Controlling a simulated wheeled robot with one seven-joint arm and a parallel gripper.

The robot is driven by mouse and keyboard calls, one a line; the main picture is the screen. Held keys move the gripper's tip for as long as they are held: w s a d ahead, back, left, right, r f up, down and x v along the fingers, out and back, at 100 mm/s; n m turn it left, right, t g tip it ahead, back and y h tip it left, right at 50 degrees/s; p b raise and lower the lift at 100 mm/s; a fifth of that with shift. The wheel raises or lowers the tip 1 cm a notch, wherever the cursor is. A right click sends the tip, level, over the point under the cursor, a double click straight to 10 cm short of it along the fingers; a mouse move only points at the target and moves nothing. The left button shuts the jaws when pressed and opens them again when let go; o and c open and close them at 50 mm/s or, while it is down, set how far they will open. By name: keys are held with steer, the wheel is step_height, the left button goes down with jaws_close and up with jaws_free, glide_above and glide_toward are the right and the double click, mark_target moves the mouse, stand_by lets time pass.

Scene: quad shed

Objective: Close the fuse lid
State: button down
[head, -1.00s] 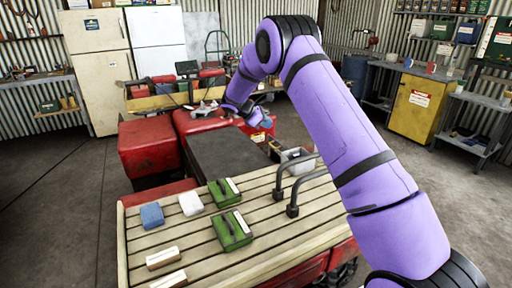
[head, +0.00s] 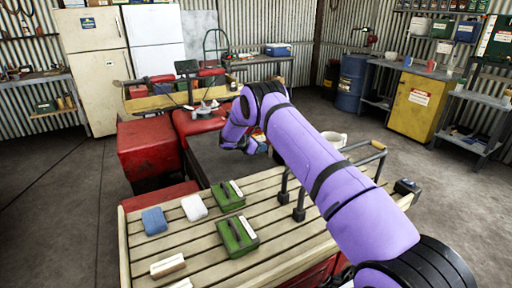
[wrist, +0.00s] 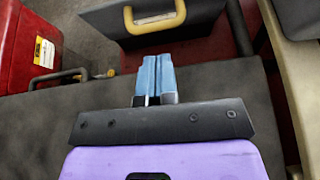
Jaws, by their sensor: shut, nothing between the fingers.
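In the wrist view, a grey panel (wrist: 120,22) with a yellow handle (wrist: 155,18) is at the top; it looks like the fuse lid, but I cannot tell its angle for sure. My gripper (wrist: 158,60) has its blue fingers together, with nothing between them. The fingertips point at the panel and appear just short of the handle; I cannot tell whether they touch anything. In the head view, my arm hides the lid, and my gripper is mostly hidden beyond the slatted rack.
A red box (wrist: 22,45) with a yellow label and a dark lever (wrist: 58,78) are left in the wrist view. The slatted rack (head: 205,258) holds green boxes (head: 236,235), a blue block (head: 154,220) and pale blocks. Upright posts (head: 299,205) stand near my arm.

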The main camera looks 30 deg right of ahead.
steer(key=shift+x, duration=2.25)
steer(key=shift+d+r, duration=0.1)
steer(key=shift+d+r+y, duration=0.15)
steer(key=shift+r+y, duration=0.05)
steer(key=shift+y, duration=0.2)
